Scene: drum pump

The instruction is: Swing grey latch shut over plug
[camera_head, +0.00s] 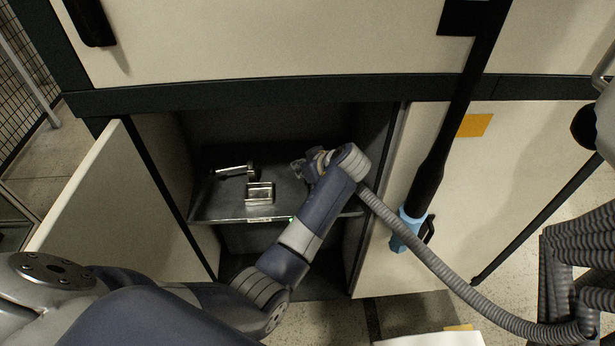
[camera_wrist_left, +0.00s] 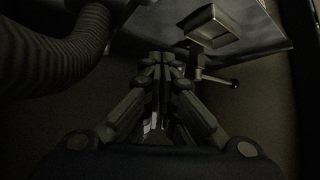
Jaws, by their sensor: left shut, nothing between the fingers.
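A metal lever that may be the grey latch (camera_head: 235,171) lies at the back left of a dark shelf inside the open cabinet. In the left wrist view a thin lever with a dark knob (camera_wrist_left: 218,79) sticks out to the right, just right of the fingertips. My left gripper (camera_head: 312,165) is at the shelf's right side, partly hidden by its own wrist. In the wrist view my left gripper (camera_wrist_left: 162,60) is shut and empty, its fingertips together. I cannot make out the plug. My right gripper is not in view.
A small square metal frame (camera_head: 260,193) sits on the shelf (camera_head: 225,212); it also shows in the wrist view (camera_wrist_left: 210,25). The cabinet door (camera_head: 95,195) stands open at left. A ribbed grey hose (camera_head: 430,255) runs to the right. A black pole (camera_head: 445,130) stands right of the opening.

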